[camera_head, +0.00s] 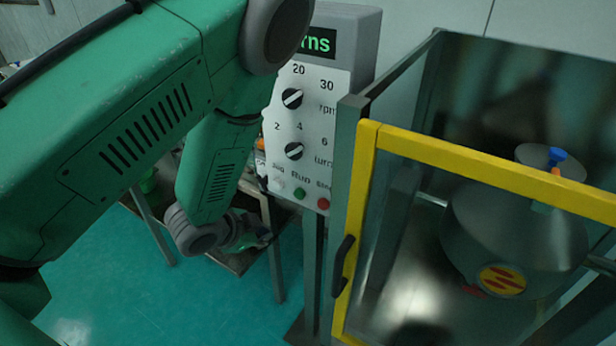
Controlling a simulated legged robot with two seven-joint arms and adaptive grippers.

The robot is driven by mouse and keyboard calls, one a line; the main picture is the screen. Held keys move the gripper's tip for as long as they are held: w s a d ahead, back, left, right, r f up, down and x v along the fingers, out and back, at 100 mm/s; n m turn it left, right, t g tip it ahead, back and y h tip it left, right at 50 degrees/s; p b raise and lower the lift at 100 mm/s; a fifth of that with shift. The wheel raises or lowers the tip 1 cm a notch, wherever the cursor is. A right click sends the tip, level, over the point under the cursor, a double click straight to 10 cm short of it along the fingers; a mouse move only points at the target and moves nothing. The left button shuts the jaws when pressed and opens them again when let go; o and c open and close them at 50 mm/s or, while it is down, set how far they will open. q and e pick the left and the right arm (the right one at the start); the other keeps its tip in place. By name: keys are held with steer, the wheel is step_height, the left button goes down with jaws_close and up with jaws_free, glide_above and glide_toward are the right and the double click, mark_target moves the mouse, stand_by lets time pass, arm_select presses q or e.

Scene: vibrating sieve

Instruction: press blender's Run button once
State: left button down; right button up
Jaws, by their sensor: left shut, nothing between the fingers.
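The control panel (330,115) stands upright in the middle. Its green button (299,193) sits under the label "Run", between a pale button (278,182) on the left and a red button (323,203) on the right. My left arm comes in from the left and bends down in front of the panel's left side. My left gripper (258,238) is small and dark at the arm's end, below and left of the green button and apart from it in the picture. It is shut and empty. My right gripper is not in view.
Two black-and-white knobs (292,98) and a dark display with green letters (318,43) are on the panel. A yellow-framed clear guard (365,180) encloses a grey drum (515,235) at right. A small table (238,262) stands behind my gripper. Teal floor is open at lower left.

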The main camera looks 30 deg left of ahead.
mark_target(299, 194)
arm_select(q)
steer(key=w+d+r, duration=0.1)
steer(key=w, duration=0.8)
steer(key=shift+w+d, duration=0.3)
steer(key=shift+w, duration=0.1)
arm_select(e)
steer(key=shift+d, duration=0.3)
arm_select(q)
steer(key=shift+a+r, duration=0.1)
steer(key=shift+a, duration=0.35)
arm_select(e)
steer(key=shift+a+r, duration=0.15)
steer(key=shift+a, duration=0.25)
arm_select(q)
steer(key=shift+d, duration=0.35)
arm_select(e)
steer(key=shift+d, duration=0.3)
arm_select(q)
steer(key=shift+a, duration=0.2)
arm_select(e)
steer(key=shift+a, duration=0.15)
